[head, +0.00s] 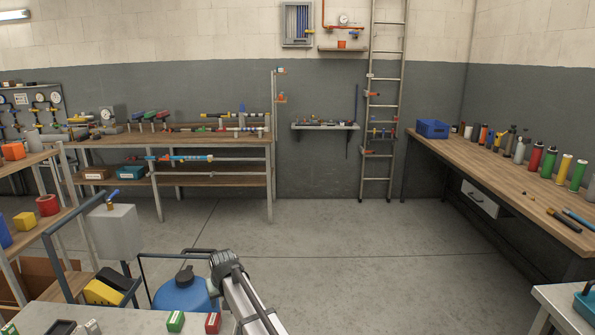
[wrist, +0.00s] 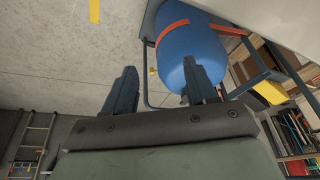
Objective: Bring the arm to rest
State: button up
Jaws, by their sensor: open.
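My gripper (wrist: 160,67) shows in the wrist view with its two dark fingers spread apart and nothing between them. In the head view, my arm rises from the bottom edge, and its dark end (head: 226,260) is just right of a blue tank (head: 183,292) with a dark cap. The fingertips are too small to make out there. In the wrist view the blue tank (wrist: 192,50), with an orange band, lies beyond the right finger, which overlaps it in the picture. I cannot tell the gap between them.
A grey tabletop (head: 60,315) with small red and green boxes (head: 212,323) is at the lower left. A dark tube frame (head: 143,268) stands by the tank. The floor (head: 340,245) ahead is clear. A long workbench (head: 480,168) with bottles runs along the right; a ladder (head: 383,100) leans behind.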

jog(key=s+d+f+m+h, duration=0.1)
jog(key=s+d+f+m, duration=0.1)
jog(key=d+f, duration=1)
jog(key=s+d+f+m+g+h, duration=0.1)
jog(key=s+d+f+g, duration=0.3)
jog(key=s+d+f, duration=1)
jog(key=s+d+f+m+g, duration=0.1)
jog(key=s+d, duration=0.4)
jog(key=s, duration=0.7)
jog(key=s+d+f+m+g, duration=0.1)
jog(key=s+d+f+g, duration=0.2)
jog(key=s, duration=0.8)
jog(key=s+d+f+m+g, duration=0.1)
jog(key=s+d+f, duration=0.6)
jog(key=s, duration=0.5)
jog(key=shift+s+d+g, duration=0.3)
jog(key=shift+d+g, duration=0.1)
jog(key=shift+d, duration=0.05)
